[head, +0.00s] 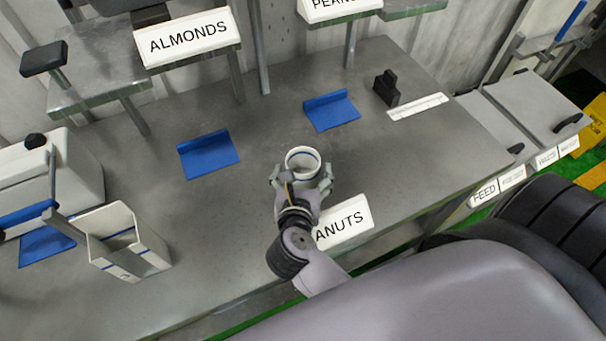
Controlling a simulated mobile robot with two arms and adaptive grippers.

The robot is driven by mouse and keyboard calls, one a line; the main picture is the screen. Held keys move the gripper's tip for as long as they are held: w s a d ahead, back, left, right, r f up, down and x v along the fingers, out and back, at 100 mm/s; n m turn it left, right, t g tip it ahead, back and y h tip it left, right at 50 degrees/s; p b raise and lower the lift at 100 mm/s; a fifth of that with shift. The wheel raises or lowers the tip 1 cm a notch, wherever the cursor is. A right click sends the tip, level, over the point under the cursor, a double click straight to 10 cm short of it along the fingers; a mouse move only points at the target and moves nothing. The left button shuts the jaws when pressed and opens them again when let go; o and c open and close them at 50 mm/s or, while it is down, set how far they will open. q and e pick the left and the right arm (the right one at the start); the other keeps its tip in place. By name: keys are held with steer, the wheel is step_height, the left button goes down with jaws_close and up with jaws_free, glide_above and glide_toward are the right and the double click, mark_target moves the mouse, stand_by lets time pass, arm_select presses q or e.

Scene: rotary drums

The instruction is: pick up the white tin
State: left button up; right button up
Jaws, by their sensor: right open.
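A round white tin (303,154) with a dark blue band stands on the grey metal table, near the middle of the head view. My right gripper (302,178) is open, with one finger on either side of the tin. Whether the fingers touch it cannot be told. The gripper hides the tin's lower near side. The tin looks empty inside and upright. My left gripper is not in view.
A square white container (128,242) with a blue line stands at the left. Blue plates (209,154) (331,110) lie on the metal table (260,110). A sign partly reading ANUTS (343,223) is beside my right wrist. A black block (386,88) stands farther back.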

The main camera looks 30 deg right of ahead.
mark_target(305, 162)
steer(key=x, duration=0.2)
steer(key=shift+w+d+f, duration=0.1)
steer(key=shift+w+d, duration=0.05)
steer(key=shift+w, duration=0.1)
steer(key=shift+s, duration=0.1)
steer(key=shift+c, duration=0.7)
steer(key=c, duration=1.1)
steer(key=shift+c, duration=0.2)
